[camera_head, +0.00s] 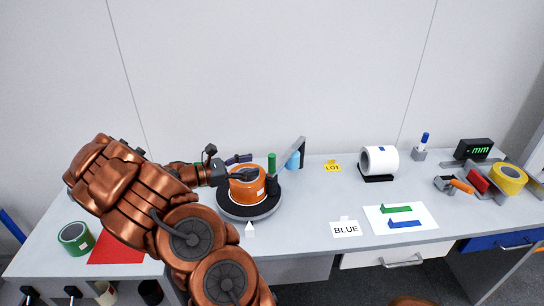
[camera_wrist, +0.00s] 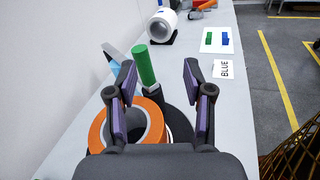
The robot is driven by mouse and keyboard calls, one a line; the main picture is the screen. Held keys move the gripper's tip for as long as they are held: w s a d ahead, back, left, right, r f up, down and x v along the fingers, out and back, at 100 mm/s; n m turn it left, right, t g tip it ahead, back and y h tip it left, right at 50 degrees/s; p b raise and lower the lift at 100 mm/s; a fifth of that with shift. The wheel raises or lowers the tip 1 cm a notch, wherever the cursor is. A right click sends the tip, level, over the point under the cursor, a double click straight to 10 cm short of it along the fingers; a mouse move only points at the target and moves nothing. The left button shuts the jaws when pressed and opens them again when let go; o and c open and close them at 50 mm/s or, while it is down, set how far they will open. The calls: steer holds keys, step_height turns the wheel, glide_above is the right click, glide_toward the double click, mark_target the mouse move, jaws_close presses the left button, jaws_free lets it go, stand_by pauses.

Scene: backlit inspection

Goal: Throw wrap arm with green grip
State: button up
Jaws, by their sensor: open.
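The green grip (camera_head: 271,163) stands upright on a dark mount at the right side of the round dark turntable (camera_head: 235,210). In the wrist view the green grip (camera_wrist: 145,66) shows between my finger lines, ahead of the tips, leaning slightly left. An orange roll (camera_head: 247,190) sits on the turntable; in the wrist view the orange roll (camera_wrist: 98,133) lies below my fingers. My gripper (camera_head: 247,166) is above the orange roll, left of the grip. Its fingers (camera_wrist: 160,78) are apart with nothing between their pads. The arm's link to the grip is mostly hidden.
To the right are a white roll (camera_head: 379,160), a BLUE card (camera_head: 345,229) and a white sheet (camera_head: 415,226).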

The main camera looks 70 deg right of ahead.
mark_target(272, 158)
steer(key=d+f+n, duration=0.1)
steer(key=d+f+n+h, duration=0.1)
steer(key=d, duration=0.1)
steer(key=shift+w+d+f, duration=0.1)
steer(key=shift+w+f, duration=0.1)
steer(key=shift+w, duration=0.2)
steer(key=shift+p+x, duration=1.55)
steer(key=shift+x, duration=2.3)
steer(key=shift+c, duration=0.5)
jaws_close()
